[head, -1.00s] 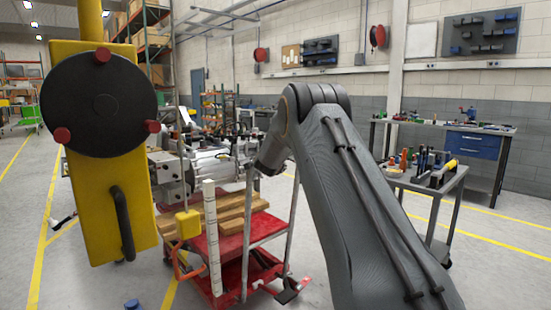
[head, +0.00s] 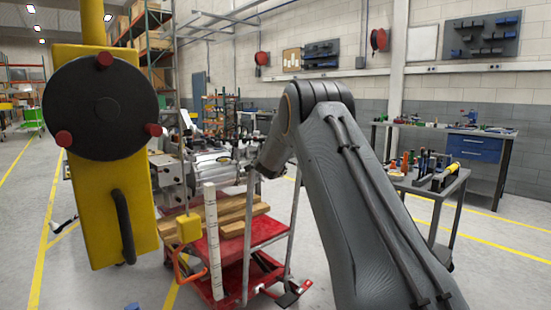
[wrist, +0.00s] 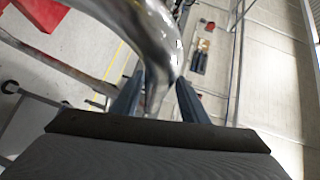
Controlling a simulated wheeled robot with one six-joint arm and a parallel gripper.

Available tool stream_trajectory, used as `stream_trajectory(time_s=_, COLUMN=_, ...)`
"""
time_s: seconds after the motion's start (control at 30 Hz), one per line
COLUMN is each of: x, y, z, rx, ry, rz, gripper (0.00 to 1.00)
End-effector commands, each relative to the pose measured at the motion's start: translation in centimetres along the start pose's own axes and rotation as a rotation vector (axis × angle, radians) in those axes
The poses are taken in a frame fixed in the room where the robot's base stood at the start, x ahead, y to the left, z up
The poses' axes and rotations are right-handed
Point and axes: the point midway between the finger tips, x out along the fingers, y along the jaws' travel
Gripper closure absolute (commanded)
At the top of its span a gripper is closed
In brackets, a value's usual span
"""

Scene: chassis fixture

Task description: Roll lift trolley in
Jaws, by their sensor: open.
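The red lift trolley (head: 268,228) stands left of my arm, with wooden blocks (head: 232,210) on its top and a white marked upright (head: 213,240) at its front. Grey metal posts (head: 293,215) rise from it. In the wrist view a shiny curved metal bar (wrist: 158,60) passes between the two dark fingers of my gripper (wrist: 158,95). The fingers stand open on either side of the bar; I cannot tell whether they touch it. In the head view the gripper is mostly hidden at the end of my arm.
A yellow column (head: 95,215) with a black disc (head: 100,105) fills the left. A silver machine (head: 215,165) shows behind the wooden blocks; its support is unclear. A tool cart (head: 435,190) stands right, a workbench (head: 490,150) behind. Grey floor is open at far left.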

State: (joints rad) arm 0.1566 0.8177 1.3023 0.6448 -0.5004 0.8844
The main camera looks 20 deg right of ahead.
Motion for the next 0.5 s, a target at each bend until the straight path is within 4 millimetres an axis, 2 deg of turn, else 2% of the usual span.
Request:
stream_trajectory(time_s=0.3, x=-4.7, y=-0.2, z=-0.2, rx=-0.001, ry=0.002, rz=-0.002, gripper=0.6)
stream_trajectory(time_s=0.5, x=-6.4, y=-0.2, z=-0.3, rx=0.0, ry=0.003, rz=-0.004, gripper=0.6)
